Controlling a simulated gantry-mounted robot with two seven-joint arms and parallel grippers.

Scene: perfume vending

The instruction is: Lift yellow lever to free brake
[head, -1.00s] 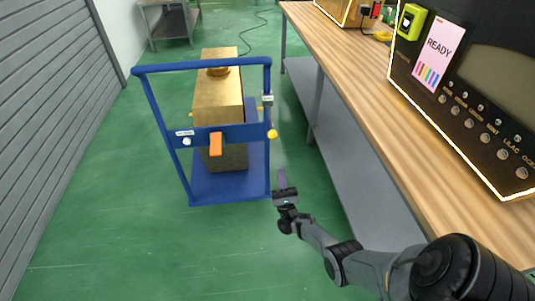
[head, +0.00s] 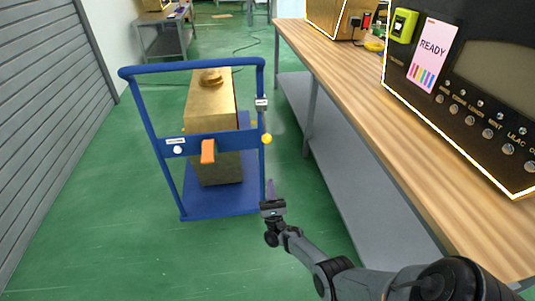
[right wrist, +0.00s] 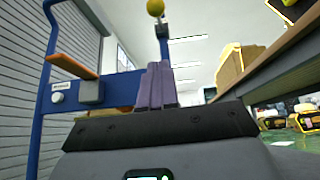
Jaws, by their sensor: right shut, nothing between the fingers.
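A blue cart (head: 190,67) stands ahead on the green floor. A lever with a yellow ball knob (head: 267,139) sits on its right upright; the knob also shows near the top of the right wrist view (right wrist: 156,8). My right gripper (head: 270,188) is shut and empty, its purple fingers pointing up, below the knob and apart from it in the head view. In the right wrist view, the fingers (right wrist: 157,85) stand upright below the knob. My left gripper is not in view.
A gold box (head: 212,98) rests on the cart. An orange handle (head: 208,152) is on its crossbar. A wooden-topped bench (head: 345,95) with a lower shelf runs along the right, carrying a black machine (head: 470,75). The floor (head: 110,240) at front left is clear.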

